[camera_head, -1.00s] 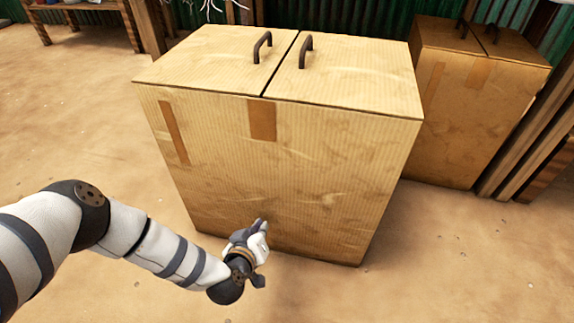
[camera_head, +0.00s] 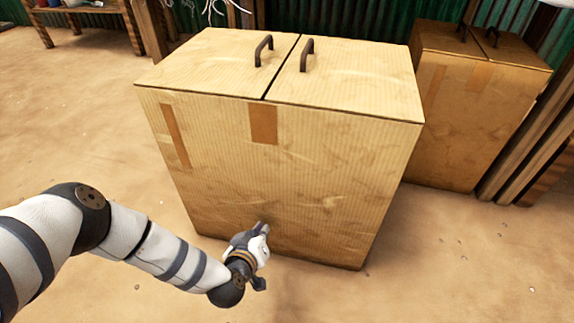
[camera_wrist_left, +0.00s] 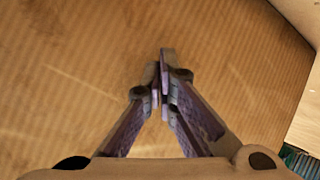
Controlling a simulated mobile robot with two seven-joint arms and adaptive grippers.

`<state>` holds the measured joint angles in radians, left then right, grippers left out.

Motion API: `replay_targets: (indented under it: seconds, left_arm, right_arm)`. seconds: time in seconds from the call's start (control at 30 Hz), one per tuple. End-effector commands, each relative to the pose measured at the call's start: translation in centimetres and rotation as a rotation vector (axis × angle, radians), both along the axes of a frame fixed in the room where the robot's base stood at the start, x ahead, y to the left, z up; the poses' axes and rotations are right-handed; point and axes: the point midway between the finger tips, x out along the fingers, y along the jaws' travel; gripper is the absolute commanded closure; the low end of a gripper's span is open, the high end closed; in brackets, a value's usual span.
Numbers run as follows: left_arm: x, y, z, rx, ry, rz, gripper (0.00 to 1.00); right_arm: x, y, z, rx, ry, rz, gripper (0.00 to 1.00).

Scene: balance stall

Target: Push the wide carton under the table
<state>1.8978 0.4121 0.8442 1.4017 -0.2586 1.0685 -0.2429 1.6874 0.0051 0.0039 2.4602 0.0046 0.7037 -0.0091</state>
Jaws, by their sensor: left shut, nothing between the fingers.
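The wide carton (camera_head: 310,170) is a large closed cardboard box with two top flaps, a dark handle on each and brown tape patches on its front. It stands upright on the sandy floor in the middle of the head view. My left gripper (camera_head: 264,229) is shut and empty at the lower part of the carton's front face. Its fingertips touch the face or are very close to it; I cannot tell which. In the left wrist view the shut fingers (camera_wrist_left: 163,62) point at the corrugated cardboard (camera_wrist_left: 70,65). My right gripper is not in view.
A second, darker carton (camera_head: 455,130) with handles stands behind on the right, beside wooden posts (camera_head: 535,130). Part of a wooden table (camera_head: 88,8) shows at the far top left. Green corrugated wall is at the back. The floor at left is clear.

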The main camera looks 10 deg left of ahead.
Motion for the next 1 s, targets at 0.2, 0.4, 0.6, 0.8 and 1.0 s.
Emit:
replay_targets:
  seconds: [0.2,0.4,0.6,0.8,1.0]
  left_arm:
    - [0.0,0.0,0.0,0.0,0.0,0.0,1.0]
    - [0.7,0.0,-0.1,0.001,-0.001,-0.001,1.0]
    - [2.6,0.0,-0.1,0.001,-0.002,0.0,1.0]
    - [4.4,0.0,-0.2,0.002,-0.002,-0.001,1.0]
    - [6.3,0.0,0.0,0.002,-0.004,-0.001,1.0]
  right_arm:
    - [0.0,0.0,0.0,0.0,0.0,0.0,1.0]
    - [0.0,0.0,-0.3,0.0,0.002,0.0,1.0]
    - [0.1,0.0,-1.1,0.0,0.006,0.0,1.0]
    - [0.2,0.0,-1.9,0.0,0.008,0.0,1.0]
    - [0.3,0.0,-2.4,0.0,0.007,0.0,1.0]
